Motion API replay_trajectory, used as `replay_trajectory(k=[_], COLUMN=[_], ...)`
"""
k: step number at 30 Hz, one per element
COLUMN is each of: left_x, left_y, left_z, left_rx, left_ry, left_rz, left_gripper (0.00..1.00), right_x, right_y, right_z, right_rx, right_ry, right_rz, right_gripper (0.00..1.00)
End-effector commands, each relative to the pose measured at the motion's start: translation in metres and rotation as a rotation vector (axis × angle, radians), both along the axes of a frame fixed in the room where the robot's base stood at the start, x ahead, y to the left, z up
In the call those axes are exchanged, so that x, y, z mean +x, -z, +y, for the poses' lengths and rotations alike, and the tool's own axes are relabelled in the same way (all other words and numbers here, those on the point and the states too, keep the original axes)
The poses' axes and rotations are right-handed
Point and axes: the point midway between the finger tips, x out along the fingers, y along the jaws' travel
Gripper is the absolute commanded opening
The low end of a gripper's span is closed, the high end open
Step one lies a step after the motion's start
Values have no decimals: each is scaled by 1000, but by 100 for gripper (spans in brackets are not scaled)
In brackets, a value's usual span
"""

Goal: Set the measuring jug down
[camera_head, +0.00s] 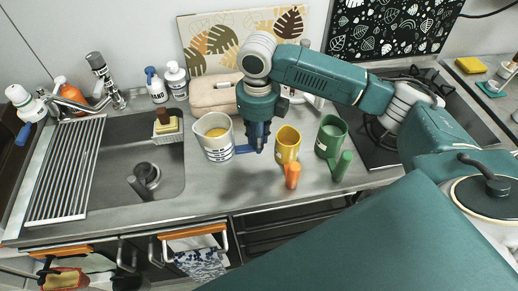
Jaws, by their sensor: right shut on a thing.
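The measuring jug (214,137) is white with dark markings and a blue handle (245,149), and yellow shows inside it. My right gripper (256,146) points down and is shut on the jug's handle. I cannot tell whether the jug's base touches the counter. My left gripper is not in view.
A yellow mug (287,143) and a green mug (330,135) stand close to the right. The sink (130,165) with a drying rack (66,172) lies left. A beige bag (213,94) sits behind. Bare counter (225,190) lies in front.

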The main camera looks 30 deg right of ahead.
Motion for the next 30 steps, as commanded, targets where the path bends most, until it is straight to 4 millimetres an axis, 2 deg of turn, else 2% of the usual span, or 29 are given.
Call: replay_trajectory(k=[3,8,16,28,29,30], left_x=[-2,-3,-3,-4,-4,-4], left_y=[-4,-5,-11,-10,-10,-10], left_z=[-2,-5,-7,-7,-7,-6], left_rx=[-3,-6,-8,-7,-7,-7], left_ry=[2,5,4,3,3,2], left_rz=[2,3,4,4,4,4], left_gripper=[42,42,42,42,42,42], right_x=[1,1,0,1,0,0], right_y=[15,26,61,67,68,68], right_z=[1,1,1,1,1,1], right_rx=[2,2,2,2,1,1], right_ry=[0,-1,0,-1,-1,-1], right_rz=[-2,-3,-2,-4,-2,-2], right_gripper=[0,0,0,0,29,37])
